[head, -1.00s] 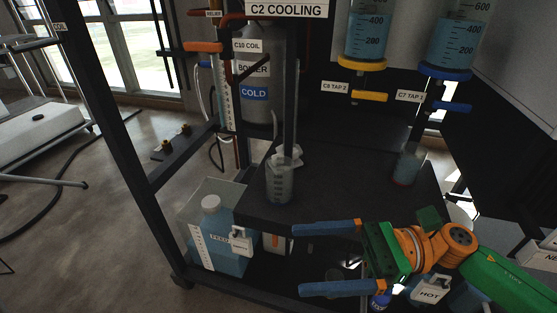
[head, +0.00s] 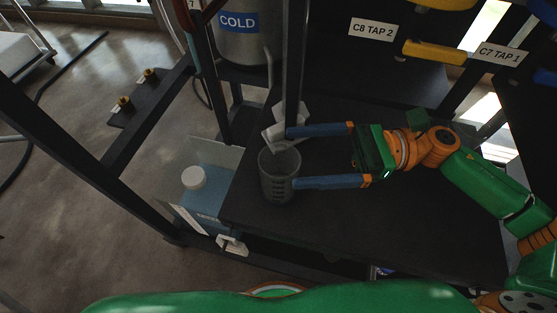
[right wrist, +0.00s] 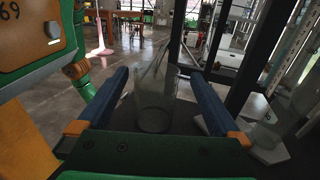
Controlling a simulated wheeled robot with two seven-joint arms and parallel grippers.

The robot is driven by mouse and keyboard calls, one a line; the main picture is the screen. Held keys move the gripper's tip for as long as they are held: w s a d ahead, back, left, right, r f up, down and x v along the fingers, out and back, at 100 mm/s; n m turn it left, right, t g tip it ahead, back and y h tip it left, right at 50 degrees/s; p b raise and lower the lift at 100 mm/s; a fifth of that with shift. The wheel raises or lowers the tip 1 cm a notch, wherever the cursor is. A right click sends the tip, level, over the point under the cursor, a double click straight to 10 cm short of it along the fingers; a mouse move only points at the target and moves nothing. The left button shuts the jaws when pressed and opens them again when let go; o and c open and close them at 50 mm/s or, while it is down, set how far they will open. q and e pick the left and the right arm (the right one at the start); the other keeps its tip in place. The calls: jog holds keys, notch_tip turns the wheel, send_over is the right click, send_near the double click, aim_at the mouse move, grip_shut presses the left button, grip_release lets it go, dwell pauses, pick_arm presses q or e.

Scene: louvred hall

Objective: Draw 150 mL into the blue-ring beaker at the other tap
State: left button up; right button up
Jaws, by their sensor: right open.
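A clear graduated beaker (head: 279,176) stands upright on the dark bench, near its left edge. It looks empty; no ring colour can be made out. It shows in the right wrist view (right wrist: 155,103) between the fingers. My right gripper (head: 292,157) is open and points left, its fingertips at the beaker's right side, without a grip. The yellow handle of tap 2 (head: 435,52) and the blue handle of tap 1 (head: 545,77) are at upper right. The red-based beaker seen earlier below tap 1 is not visible now. My left gripper is not in view.
A white object (head: 284,124) is close behind the beaker. A dark upright post (head: 294,70) rises there. The blue feed container (head: 205,190) stands left of and below the bench. The bench top (head: 400,225) is bare in front of my right arm.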

aim_at(266, 178)
jog(key=f, duration=0.2)
jog(key=f+b, duration=0.1)
jog(key=f, duration=0.2)
jog(key=shift+s+f, duration=0.2)
jog(key=shift+f, duration=0.05)
jog(key=a+p, duration=0.1)
jog(key=a, duration=0.5)
jog(key=shift+s+a+p, duration=0.1)
jog(key=shift+a+p, duration=0.2)
jog(key=shift+p, duration=0.1)
jog(key=shift+a+f, duration=0.1)
jog(key=shift+a, duration=0.4)
jog(key=c, duration=1.3)
